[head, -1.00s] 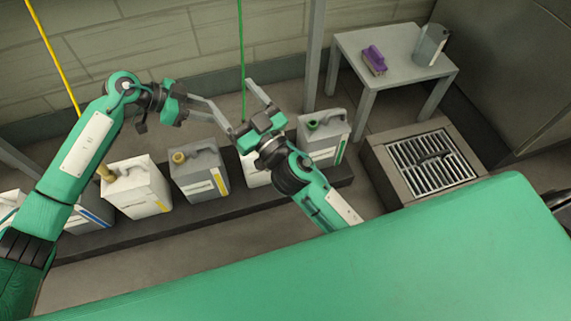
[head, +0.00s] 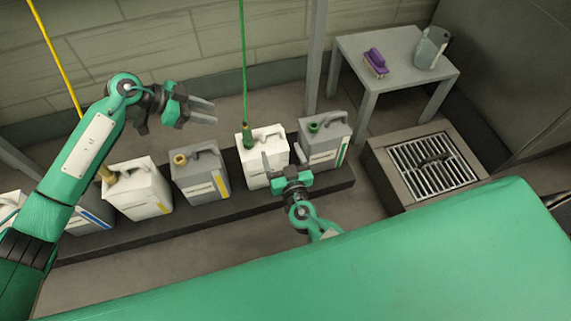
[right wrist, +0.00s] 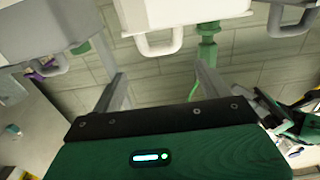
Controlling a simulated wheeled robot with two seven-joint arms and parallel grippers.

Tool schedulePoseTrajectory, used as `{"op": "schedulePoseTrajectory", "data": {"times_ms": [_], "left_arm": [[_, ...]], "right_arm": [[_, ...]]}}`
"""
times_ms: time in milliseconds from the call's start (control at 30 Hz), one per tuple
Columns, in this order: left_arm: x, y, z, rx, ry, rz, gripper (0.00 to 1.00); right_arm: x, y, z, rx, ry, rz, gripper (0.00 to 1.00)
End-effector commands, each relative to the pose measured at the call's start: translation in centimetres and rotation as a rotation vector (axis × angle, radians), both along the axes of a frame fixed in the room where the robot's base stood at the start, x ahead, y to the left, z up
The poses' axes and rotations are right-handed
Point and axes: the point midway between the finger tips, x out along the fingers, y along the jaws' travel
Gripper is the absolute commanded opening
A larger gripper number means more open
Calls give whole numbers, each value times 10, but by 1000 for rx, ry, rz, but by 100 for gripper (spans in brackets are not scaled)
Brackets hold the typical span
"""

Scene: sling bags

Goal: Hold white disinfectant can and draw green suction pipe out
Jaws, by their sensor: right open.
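The white can (head: 265,172) stands on the dark ledge, its handle on top. The green suction pipe (head: 243,70) hangs from above, and its green fitting (head: 247,137) sits in the can's mouth. My right gripper (head: 285,164) is open and empty at the can's front right. In the right wrist view, the inverted can (right wrist: 180,12) with its handle and the green fitting (right wrist: 207,48) lies beyond the fingers (right wrist: 160,88); I cannot tell whether they touch. My left gripper (head: 214,112) is open and empty, up and left of the can, apart from the pipe.
A grey can (head: 323,150) stands close on the right, another grey can (head: 200,182) on the left. Further left is a white can (head: 138,195) with a yellow pipe (head: 55,60). A small table (head: 400,52) holds a purple brush (head: 375,62) and a jug (head: 431,47).

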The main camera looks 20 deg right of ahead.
Motion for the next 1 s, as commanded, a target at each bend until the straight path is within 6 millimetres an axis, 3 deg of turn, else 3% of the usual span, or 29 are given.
{"op": "schedulePoseTrajectory", "data": {"times_ms": [200, 433, 633, 933, 1000], "left_arm": [[0, 0, 0, 0, 0, 0, 36], [0, 0, 0, 0, 0, 0, 36], [0, 0, 0, 0, 0, 0, 36], [0, 0, 0, 0, 0, 0, 36], [0, 0, 0, 0, 0, 0, 36]], "right_arm": [[46, 1, 1, 0, -2, 0, 78], [82, 0, 1, 0, -2, 1, 78], [95, 1, 1, 1, 0, 2, 78], [97, 1, 0, 0, 0, 2, 78], [97, 1, 0, 0, 0, 2, 64]]}}
